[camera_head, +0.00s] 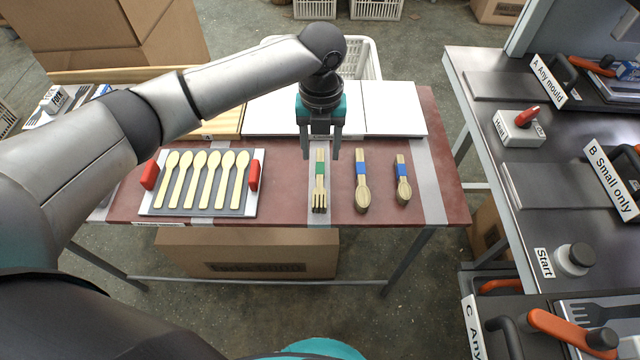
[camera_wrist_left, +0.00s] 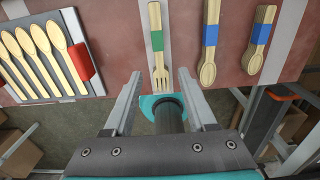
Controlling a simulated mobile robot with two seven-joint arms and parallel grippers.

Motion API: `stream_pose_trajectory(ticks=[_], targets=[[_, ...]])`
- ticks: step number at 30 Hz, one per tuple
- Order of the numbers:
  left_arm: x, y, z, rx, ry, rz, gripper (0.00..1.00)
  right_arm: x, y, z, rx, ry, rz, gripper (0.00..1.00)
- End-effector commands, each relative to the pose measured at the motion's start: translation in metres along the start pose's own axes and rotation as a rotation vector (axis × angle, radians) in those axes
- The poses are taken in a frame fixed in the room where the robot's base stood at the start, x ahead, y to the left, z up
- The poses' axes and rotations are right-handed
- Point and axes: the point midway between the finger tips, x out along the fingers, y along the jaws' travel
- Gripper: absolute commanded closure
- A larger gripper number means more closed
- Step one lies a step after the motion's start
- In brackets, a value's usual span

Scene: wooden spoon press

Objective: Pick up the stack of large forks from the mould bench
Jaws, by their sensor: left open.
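The stack of large forks (camera_head: 320,190) lies on the red-topped bench (camera_head: 285,195), bound with a green band, tines toward me. In the left wrist view the forks (camera_wrist_left: 158,50) lie ahead between the line of my fingers. My left gripper (camera_head: 320,156) is open and empty, pointing down over the handle end of the forks. Its two fingers (camera_wrist_left: 159,76) are apart, one to each side of the forks' line, and I see no contact. The exact height above the bench is hard to tell. My right gripper is not in view.
Two blue-banded spoon stacks, one longer (camera_head: 362,185) and one shorter (camera_head: 403,185), lie right of the forks. A mould tray (camera_head: 250,207) with several spoons and red handles lies left. White boards (camera_head: 395,110) lie behind. A press counter (camera_head: 470,60) stands at right.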

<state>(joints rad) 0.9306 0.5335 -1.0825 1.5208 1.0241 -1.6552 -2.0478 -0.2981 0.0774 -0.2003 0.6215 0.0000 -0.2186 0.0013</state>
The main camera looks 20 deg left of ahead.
Motion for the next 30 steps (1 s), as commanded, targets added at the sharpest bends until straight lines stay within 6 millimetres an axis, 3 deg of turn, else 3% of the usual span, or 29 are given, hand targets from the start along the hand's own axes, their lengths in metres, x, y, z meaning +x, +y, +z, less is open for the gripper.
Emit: stream_pose_trajectory(ticks=[3, 13, 21, 30], targets=[[0.023, -0.001, 0.000, -0.001, 0.000, 0.000, 0.43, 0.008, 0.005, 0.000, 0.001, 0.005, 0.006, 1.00], [0.044, 0.000, -0.002, -0.001, -0.001, -0.001, 0.43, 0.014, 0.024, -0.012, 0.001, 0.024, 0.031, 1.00], [0.083, 0.002, -0.006, -0.001, -0.001, 0.000, 0.43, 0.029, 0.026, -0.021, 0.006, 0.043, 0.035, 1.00], [0.086, 0.002, -0.005, -0.001, -0.003, -0.001, 0.47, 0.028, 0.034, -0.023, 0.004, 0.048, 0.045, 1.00]])
